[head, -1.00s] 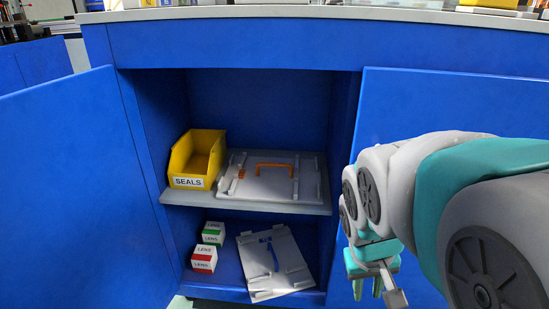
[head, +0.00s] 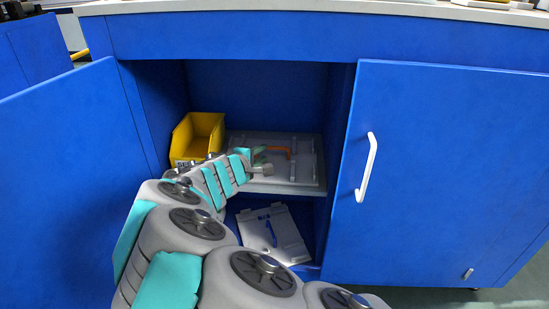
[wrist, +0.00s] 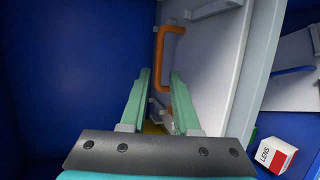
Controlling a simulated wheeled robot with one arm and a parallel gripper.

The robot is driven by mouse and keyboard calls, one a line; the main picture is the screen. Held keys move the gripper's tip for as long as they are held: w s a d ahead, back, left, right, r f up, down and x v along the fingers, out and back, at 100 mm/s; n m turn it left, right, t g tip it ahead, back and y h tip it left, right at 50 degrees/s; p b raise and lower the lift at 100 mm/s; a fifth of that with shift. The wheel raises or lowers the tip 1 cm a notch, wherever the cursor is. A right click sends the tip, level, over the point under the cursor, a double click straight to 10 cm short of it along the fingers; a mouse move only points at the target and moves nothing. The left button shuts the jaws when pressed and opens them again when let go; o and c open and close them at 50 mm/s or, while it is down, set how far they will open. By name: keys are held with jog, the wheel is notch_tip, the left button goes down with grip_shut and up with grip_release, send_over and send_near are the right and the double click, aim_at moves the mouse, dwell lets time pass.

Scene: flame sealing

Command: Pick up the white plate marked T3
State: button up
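A white plate (head: 304,170) with an orange handle (head: 276,150) lies flat on the cabinet's upper shelf. A second white plate (head: 288,243), with a blue handle, leans in the lower compartment. I cannot read a T3 mark on either. My gripper (head: 262,156) is inside the cabinet over the upper plate's left part, close to the orange handle. In the wrist view my gripper (wrist: 160,76) is open and empty. The orange handle (wrist: 158,48) lies at the fingertips, its near part showing between them; I cannot tell the depth. The upper plate (wrist: 206,62) lies beyond the fingers.
A yellow bin (head: 199,128) stands left of the plate, close by my arm. The upper shelf (head: 290,189) and cabinet sides bound the space. The left door (head: 65,190) stands open; the right door (head: 450,180) has a white handle. A lens box (wrist: 273,155) is below.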

aim_at(270, 148)
jog(key=shift+x, duration=3.9)
jog(key=shift+a, duration=0.2)
grip_shut()
